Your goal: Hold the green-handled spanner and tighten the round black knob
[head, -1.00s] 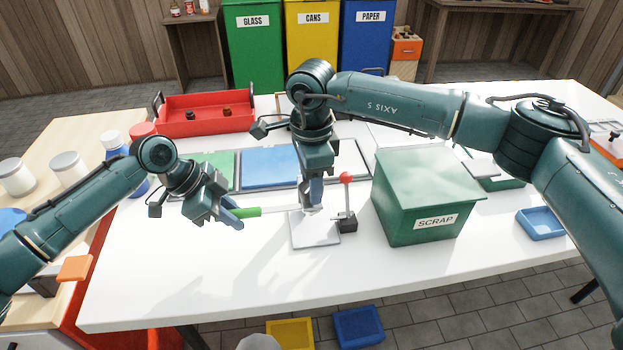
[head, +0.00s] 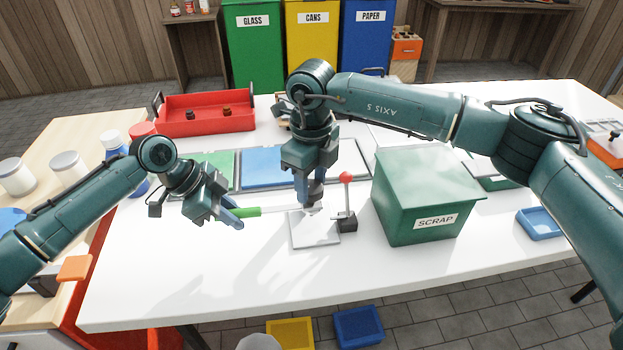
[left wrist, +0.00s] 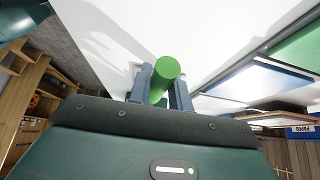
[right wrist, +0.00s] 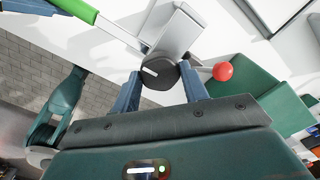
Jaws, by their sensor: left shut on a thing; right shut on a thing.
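The green-handled spanner (head: 246,212) is held level in my left gripper (head: 236,218), its shaft pointing right toward the fixture. The end of its green handle (left wrist: 167,69) sits between the fingers in the left wrist view. The round black knob (right wrist: 160,72), with a white line on its face, lies between the fingers of my right gripper (right wrist: 165,88), which is shut on it. In the head view my right gripper (head: 309,200) points down over the grey fixture plate (head: 315,238) and mostly hides the knob. The spanner's far end reaches the fixture close to the knob; its exact contact is unclear.
A red-balled lever (head: 346,177) on a black base stands just right of the knob. The green SCRAP box (head: 424,200) is further right. Blue and green panels (head: 270,167) lie behind, near a red tray (head: 204,125). The front bench is clear.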

